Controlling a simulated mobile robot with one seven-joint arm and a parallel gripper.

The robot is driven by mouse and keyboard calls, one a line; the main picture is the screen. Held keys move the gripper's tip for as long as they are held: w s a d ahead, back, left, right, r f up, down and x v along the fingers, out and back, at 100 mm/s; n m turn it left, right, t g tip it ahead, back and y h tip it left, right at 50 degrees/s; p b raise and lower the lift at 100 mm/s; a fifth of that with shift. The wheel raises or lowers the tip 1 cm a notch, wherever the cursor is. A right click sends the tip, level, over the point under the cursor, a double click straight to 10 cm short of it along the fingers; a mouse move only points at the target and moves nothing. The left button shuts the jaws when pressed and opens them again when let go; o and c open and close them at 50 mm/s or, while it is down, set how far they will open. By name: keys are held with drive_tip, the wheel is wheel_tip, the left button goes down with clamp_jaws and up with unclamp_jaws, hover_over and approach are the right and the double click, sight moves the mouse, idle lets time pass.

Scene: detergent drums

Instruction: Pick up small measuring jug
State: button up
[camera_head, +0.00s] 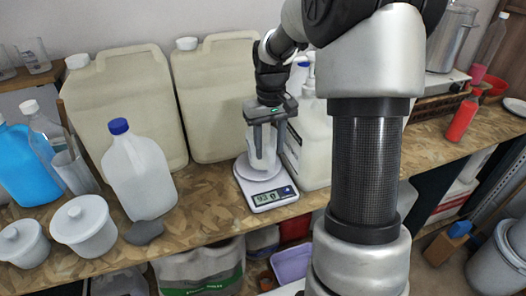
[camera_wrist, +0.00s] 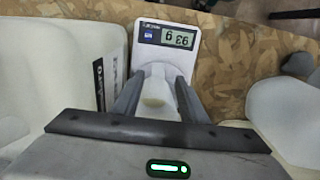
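The small measuring jug (camera_head: 264,158) is pale and translucent and stands upright on a white digital scale (camera_head: 246,181). The scale's display reads about 93 g. My gripper (camera_head: 266,150) points down from above, with one finger on each side of the jug. In the wrist view the jug (camera_wrist: 156,92) shows as a pale shape between the two dark fingers, with the scale (camera_wrist: 166,38) beyond it. The fingers hide part of the jug, and I cannot tell whether they press on it.
Large beige canisters (camera_head: 125,100) stand behind. A white container (camera_head: 314,140) is close to the right of my gripper. A blue-capped jug (camera_head: 138,175) and lidded white tubs (camera_head: 84,226) are to the left. A red bottle (camera_head: 462,118) stands far right. The board's front edge is just before the scale.

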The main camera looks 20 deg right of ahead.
sight(271, 152)
drive_tip(key=f, duration=0.4)
drive_tip(key=shift+s+d+f, duration=0.1)
drive_tip(key=shift+d+f, duration=0.1)
drive_tip(key=shift+f, duration=0.1)
drive_tip(key=shift+c, duration=0.3)
clamp_jaws()
drive_tip(key=shift+r, duration=0.15)
